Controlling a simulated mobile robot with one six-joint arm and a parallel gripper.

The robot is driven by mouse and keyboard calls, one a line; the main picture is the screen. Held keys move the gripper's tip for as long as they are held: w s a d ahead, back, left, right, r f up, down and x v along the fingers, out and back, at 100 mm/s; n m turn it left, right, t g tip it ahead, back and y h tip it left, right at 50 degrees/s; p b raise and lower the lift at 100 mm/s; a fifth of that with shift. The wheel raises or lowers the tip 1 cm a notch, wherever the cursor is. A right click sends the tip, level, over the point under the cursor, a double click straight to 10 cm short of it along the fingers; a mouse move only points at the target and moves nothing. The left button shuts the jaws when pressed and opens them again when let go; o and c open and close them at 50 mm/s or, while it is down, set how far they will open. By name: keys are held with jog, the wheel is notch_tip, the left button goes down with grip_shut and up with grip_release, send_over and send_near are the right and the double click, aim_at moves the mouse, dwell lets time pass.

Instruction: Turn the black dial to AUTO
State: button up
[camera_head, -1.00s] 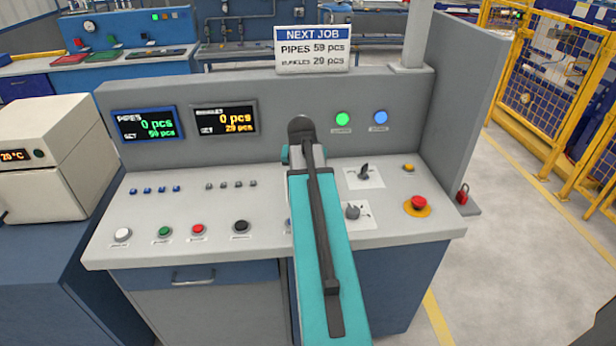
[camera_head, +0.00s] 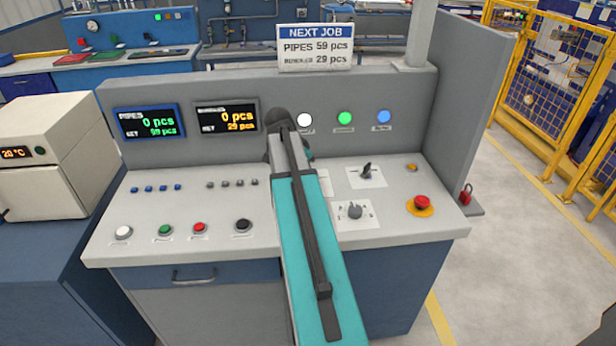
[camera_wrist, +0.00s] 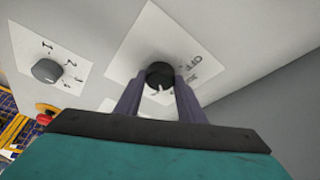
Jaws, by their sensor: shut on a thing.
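In the wrist view the black dial (camera_wrist: 159,74) sits on a white label plate (camera_wrist: 132,45) marked OFF, with another marking too blurred to read. My gripper (camera_wrist: 160,86) has its two dark fingers closed on the sides of this dial. A small pale pointer mark shows at the dial's near edge; its exact setting is unclear. In the head view my teal arm reaches over the console, and my fingertips and the held dial are hidden behind it.
A grey dial (camera_wrist: 48,70) with numbers is beside the held one. The red emergency button (camera_head: 422,203) is at the console's right. Two more dials, upper (camera_head: 367,172) and lower (camera_head: 355,211), stand right of my arm. Push buttons line the left front.

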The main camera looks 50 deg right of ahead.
jog(key=shift+d+m+g+b, duration=0.15)
jog(key=shift+m+g, duration=0.15)
jog(key=shift+m, duration=0.45)
jog(key=shift+m+g+b, duration=0.15)
jog(key=shift+m+g, duration=0.15)
jog(key=shift+m, duration=0.45)
jog(key=o, duration=1)
jog(key=shift+o, duration=0.2)
jog(key=shift+w+r, duration=0.1)
jog(key=shift+w+a+r, duration=0.1)
jog(key=shift+a+r, duration=0.15)
jog(key=shift+r, duration=0.1)
jog(key=b+v, duration=0.2)
jog(key=v, duration=1)
jog(key=shift+r, duration=0.45)
